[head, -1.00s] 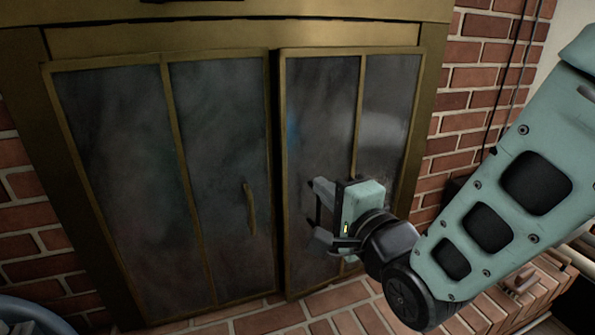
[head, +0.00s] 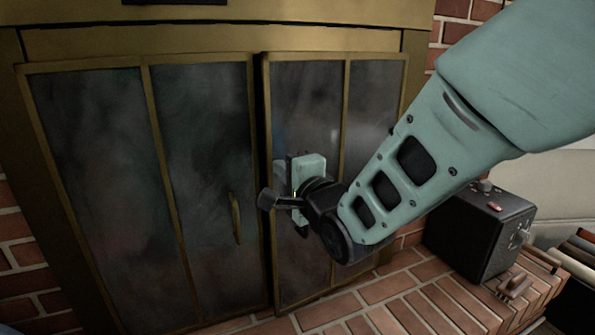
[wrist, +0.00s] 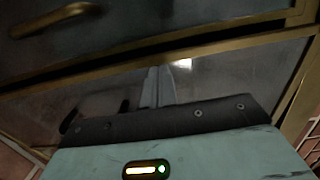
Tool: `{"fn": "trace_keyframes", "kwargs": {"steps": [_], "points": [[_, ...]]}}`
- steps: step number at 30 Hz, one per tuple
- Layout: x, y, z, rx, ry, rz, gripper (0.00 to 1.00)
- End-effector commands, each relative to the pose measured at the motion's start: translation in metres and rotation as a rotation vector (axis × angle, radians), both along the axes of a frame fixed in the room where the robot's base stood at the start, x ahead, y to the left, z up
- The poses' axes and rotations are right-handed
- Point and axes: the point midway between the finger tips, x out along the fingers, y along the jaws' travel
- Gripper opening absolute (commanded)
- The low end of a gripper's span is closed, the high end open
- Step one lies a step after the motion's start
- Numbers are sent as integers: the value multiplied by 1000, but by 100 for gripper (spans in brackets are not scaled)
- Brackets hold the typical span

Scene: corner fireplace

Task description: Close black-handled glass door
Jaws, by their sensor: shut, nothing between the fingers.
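The glass fireplace doors have brass frames and dark, smoky panes. The right door (head: 308,108) stands slightly ajar, its left edge a little forward of the left door (head: 200,130), with a dark gap between them. I see no black handle; my gripper covers part of the right door. The left door has a brass handle (head: 235,217), which also shows at the top left of the wrist view (wrist: 58,20). My gripper (head: 267,199) is shut and empty, its fingers at the right door's left edge. I cannot tell whether they touch it.
A black box (head: 480,230) with a red item on top stands on the brick hearth (head: 400,290) at the right. Brick wall (head: 25,252) flanks the brass surround. The hearth in front of the doors is clear.

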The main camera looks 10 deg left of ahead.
Motion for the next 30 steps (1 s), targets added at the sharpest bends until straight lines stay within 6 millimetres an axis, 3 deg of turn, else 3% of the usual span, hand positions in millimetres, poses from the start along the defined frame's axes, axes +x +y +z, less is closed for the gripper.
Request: {"fn": "trace_keyframes", "kwargs": {"steps": [12, 30], "points": [[34, 31, 0, 1, 0, -73, 0], [38, 34, -2, -3, 0, -72, 0]]}}
